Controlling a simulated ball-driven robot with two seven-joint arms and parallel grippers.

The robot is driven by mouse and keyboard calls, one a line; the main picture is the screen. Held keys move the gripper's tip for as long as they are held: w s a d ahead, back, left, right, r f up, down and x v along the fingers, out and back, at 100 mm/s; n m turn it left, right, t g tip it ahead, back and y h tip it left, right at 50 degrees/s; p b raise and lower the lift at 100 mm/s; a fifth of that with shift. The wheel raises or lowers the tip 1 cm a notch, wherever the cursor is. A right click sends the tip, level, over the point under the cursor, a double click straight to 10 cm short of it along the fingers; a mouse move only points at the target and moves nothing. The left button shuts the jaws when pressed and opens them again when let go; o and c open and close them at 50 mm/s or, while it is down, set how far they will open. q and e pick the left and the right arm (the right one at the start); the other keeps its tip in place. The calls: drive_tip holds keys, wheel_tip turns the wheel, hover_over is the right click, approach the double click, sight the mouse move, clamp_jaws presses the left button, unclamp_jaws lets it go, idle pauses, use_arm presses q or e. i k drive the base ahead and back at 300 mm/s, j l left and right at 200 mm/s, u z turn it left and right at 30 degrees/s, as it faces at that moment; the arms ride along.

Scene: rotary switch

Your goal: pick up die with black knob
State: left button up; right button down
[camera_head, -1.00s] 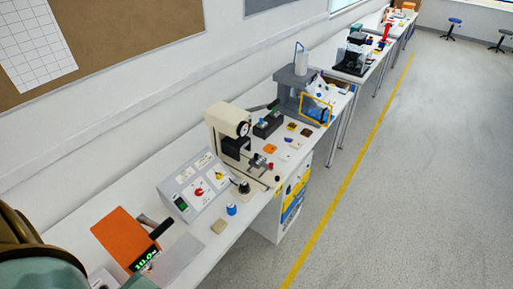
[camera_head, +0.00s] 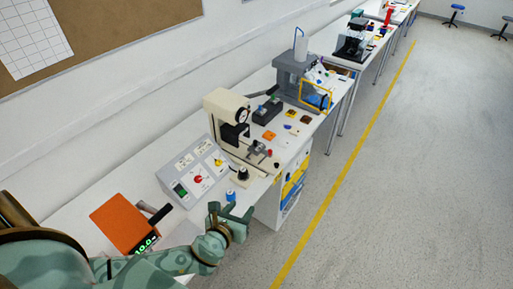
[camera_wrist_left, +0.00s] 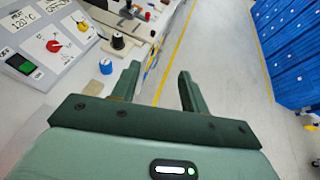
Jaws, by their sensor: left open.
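The die with the black knob (camera_head: 242,174) stands on the white bench in front of the beige press, right of the control box. In the left wrist view its black knob (camera_wrist_left: 118,41) is at the upper left, on a pale base. My left gripper (camera_head: 231,211) is open and empty at the bench's front edge, nearer the camera than the die and apart from it. Its two green fingers (camera_wrist_left: 159,72) point forward in the wrist view, with the die beyond and left of them. My right gripper is not in view.
A blue-knobbed piece (camera_head: 231,195) stands between my left gripper and the die. The control box (camera_head: 196,171) with red and yellow knobs is left of the die, and the beige press (camera_head: 229,108) is behind. Open floor (camera_head: 400,190) lies to the right.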

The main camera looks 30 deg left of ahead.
sight(256, 146)
drive_tip(key=i+j, duration=0.8)
